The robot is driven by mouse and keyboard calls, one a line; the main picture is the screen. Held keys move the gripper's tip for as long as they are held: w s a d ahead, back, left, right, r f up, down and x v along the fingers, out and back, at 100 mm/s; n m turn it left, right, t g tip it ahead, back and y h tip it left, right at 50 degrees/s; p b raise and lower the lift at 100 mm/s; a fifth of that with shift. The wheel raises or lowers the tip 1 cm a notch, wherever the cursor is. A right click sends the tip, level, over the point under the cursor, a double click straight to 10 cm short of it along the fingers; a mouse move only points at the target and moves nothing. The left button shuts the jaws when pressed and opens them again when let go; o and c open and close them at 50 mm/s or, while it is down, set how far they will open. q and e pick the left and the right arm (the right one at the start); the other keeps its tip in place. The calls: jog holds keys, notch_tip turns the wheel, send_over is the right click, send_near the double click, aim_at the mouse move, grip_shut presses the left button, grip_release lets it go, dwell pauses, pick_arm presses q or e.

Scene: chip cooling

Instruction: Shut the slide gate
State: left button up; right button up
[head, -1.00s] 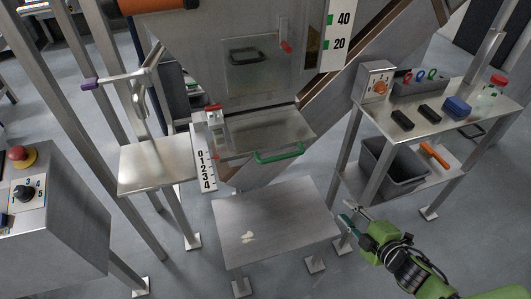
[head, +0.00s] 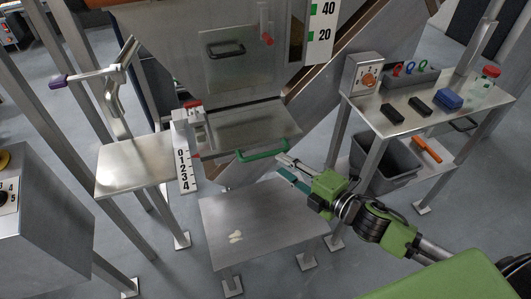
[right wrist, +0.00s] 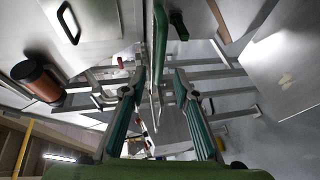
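The slide gate (head: 240,128) is a flat metal plate sticking out from under the hopper, with a green bar handle (head: 262,152) along its front edge. A white scale numbered 0 to 4 (head: 184,170) hangs at its left side. My right gripper (head: 283,167) is just right of the handle's right end, with its fingers apart and nothing between them. In the right wrist view the open fingers (right wrist: 157,90) point at the green handle (right wrist: 160,38), which appears upright ahead of the gap. Contact with it is not visible. My left gripper is not in view.
A metal table (head: 265,213) with small pale pieces on it stands below the gate. A side shelf (head: 125,168) and a purple-ended lever (head: 85,76) are at left. A bench (head: 445,105) with a control box (head: 362,74) and a grey bin (head: 390,165) stands at right.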

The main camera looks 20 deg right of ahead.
aim_at(265, 155)
jog(key=p+x, duration=0.1)
jog(key=x, duration=0.7)
jog(key=shift+w+a+f, duration=0.1)
jog(key=shift+f, duration=0.05)
grip_shut()
